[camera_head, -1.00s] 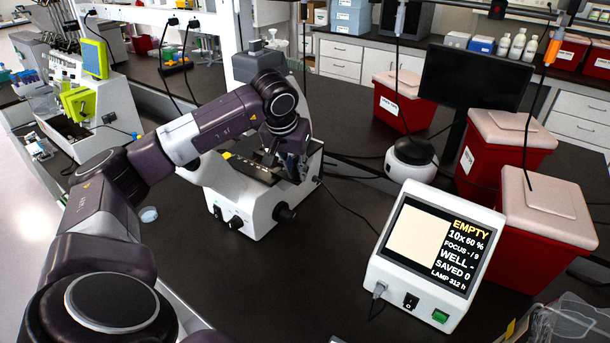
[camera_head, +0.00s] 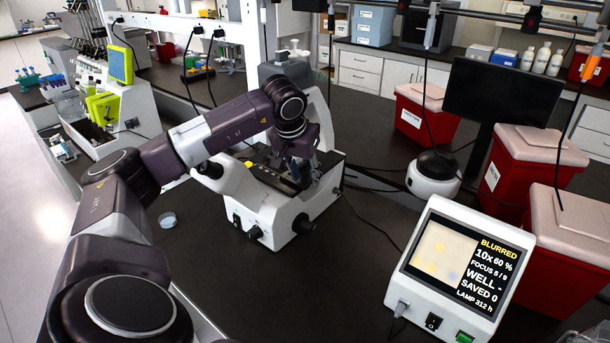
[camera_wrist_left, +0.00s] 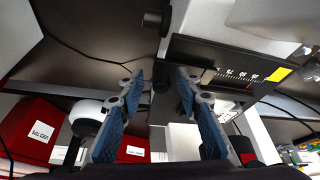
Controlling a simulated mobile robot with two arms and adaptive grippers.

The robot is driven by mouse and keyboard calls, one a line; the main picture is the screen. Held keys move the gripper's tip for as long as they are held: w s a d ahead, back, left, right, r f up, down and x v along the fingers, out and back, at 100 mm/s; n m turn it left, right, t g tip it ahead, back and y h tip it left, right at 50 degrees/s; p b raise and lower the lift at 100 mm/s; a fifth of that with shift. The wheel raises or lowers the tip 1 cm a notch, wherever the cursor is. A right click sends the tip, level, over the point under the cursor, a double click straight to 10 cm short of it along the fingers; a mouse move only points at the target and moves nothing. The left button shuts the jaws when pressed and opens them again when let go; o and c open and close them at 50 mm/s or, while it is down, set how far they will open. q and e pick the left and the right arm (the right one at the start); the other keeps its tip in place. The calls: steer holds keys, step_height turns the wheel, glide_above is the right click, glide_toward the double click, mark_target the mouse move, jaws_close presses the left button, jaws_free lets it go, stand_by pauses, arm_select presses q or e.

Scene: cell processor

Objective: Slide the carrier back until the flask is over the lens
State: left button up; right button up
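The white microscope (camera_head: 270,210) stands on the dark bench in the head view. My left gripper (camera_head: 293,170) is low over the right side of its black stage (camera_head: 268,178). In the left wrist view my left gripper (camera_wrist_left: 160,82) has its two blue fingers apart, with a gap between the tips. The right finger overlaps the edge of the black stage plate with a numbered scale (camera_wrist_left: 235,75); contact cannot be told. I cannot make out the flask, the carrier or the lens. The monitor (camera_head: 455,262) reads BLURRED, focus 5/9, with a pale yellowish picture. My right gripper is not in view.
Red bins (camera_head: 525,175) and a round white device (camera_head: 433,178) stand to the right.

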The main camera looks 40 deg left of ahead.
arm_select(q)
steer(key=v, duration=1.2)
stand_by(0.3)
